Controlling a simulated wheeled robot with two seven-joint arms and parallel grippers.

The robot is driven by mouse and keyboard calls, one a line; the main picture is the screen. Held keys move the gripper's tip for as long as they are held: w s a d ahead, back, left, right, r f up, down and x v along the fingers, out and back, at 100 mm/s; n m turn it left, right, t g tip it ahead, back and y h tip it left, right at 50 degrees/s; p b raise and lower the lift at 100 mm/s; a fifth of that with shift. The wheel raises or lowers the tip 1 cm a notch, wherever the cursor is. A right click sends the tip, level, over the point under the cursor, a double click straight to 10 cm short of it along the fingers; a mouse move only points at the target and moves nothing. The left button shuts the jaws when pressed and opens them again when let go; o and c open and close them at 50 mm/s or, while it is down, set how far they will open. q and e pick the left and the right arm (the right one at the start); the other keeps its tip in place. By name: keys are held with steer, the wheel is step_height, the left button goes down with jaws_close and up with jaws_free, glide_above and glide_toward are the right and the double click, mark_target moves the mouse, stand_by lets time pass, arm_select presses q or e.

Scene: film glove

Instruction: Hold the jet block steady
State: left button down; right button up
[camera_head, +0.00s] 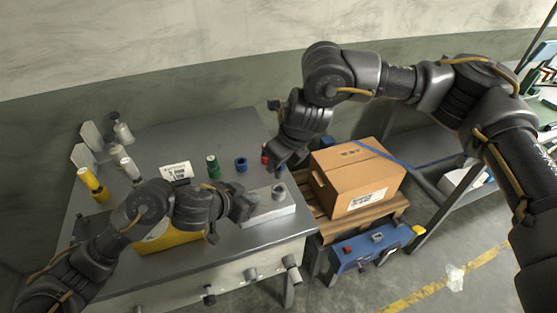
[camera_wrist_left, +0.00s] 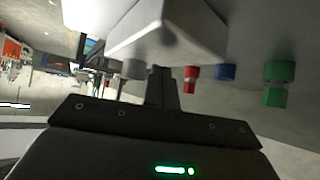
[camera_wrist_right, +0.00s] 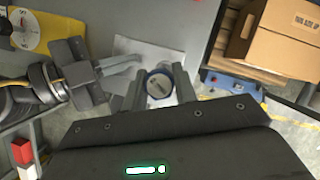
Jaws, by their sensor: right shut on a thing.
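The jet block, a pale rectangular block (camera_head: 262,215) with a grey cylinder (camera_head: 279,191) on top, lies near the right front of the grey table. It also shows in the right wrist view (camera_wrist_right: 150,50) and large in the left wrist view (camera_wrist_left: 170,35). My left gripper (camera_head: 245,206) is at the block's left end, its fingers together; I cannot tell whether they touch it. My right gripper (camera_wrist_right: 160,88) is above the block, shut on a round grey piece with a blue rim (camera_wrist_right: 159,84).
Green (camera_head: 213,167), blue (camera_head: 241,164) and red (camera_head: 265,158) fittings stand behind the block. A white label card (camera_head: 175,171) and a yellow case (camera_head: 160,240) are further left.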

arm_select(q)
steer(key=shift+f, duration=0.4)
